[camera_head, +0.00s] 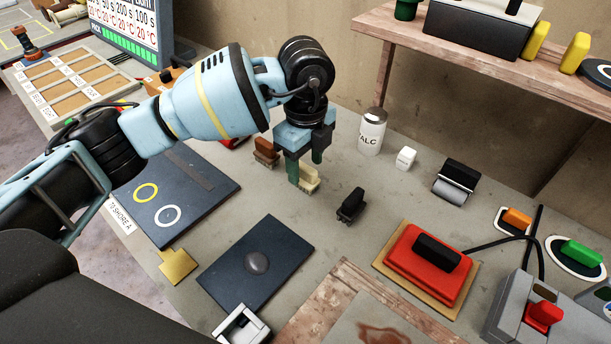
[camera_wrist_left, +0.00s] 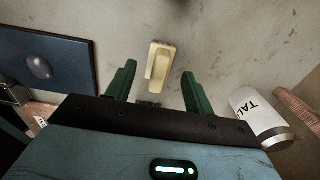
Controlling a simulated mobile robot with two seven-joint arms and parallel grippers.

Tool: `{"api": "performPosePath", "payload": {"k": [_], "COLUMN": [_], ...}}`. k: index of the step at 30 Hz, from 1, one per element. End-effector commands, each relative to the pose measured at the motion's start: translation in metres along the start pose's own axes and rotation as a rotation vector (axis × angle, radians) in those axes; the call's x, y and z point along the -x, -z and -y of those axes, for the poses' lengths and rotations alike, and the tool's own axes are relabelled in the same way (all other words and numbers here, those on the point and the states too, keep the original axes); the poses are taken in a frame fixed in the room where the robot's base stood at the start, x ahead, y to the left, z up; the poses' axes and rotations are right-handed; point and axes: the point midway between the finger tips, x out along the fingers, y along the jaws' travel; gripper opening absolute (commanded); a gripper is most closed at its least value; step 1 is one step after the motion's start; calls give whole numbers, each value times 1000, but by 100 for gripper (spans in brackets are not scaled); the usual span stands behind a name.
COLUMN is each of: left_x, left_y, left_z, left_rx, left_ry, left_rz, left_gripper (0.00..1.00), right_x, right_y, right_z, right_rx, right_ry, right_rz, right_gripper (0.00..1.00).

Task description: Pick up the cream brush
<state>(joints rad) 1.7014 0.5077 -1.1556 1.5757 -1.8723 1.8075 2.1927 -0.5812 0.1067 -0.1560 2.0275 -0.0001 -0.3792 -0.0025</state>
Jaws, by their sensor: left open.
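The cream brush (camera_head: 309,180) stands on the grey bench top, between a brown brush (camera_head: 266,151) and a black brush (camera_head: 352,204). My left gripper (camera_head: 305,168) is right over the cream brush, pointing down, with its green fingers apart. In the left wrist view the cream brush (camera_wrist_left: 158,64) shows between and slightly beyond the two open fingertips (camera_wrist_left: 159,72), touching neither as far as I can see. In the head view the fingers hide part of the brush. My right gripper is not in view.
A white talc bottle (camera_head: 372,132) and a small white block (camera_head: 405,158) stand to the right. A dark plate (camera_head: 235,280) lies in front, and a red block with a black handle (camera_head: 425,270) to the right. A wooden shelf (camera_head: 480,65) overhangs the back right.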

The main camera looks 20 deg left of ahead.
Motion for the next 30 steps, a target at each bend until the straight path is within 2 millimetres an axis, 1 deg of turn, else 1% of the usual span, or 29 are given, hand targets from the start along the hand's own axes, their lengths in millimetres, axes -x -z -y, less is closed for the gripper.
{"api": "performPosePath", "payload": {"k": [3, 7, 9, 14, 15, 25, 26, 30], "left_x": [-18, -34, -37, -37, -37, -37, -37, -37], "left_y": [1, 1, 1, 1, 1, 1, 1, 1], "left_z": [-2, -2, -2, -1, -1, -1, -1, -1], "left_rx": [0, 0, 0, 0, 0, 0, 0, 0], "left_ry": [-3, -2, 0, 0, 0, 0, 1, 1], "left_rz": [0, 0, 0, 0, 0, 0, 0, 0], "left_gripper": [53, 53, 53, 53, 51, 8, 6, 6], "right_x": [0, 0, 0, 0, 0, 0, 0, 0], "right_y": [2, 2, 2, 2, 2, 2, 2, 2], "right_z": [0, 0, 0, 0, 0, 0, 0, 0], "right_rx": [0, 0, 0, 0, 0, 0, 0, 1], "right_ry": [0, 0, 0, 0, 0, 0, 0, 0], "right_rz": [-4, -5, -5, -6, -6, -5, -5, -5], "right_gripper": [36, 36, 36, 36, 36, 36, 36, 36]}}
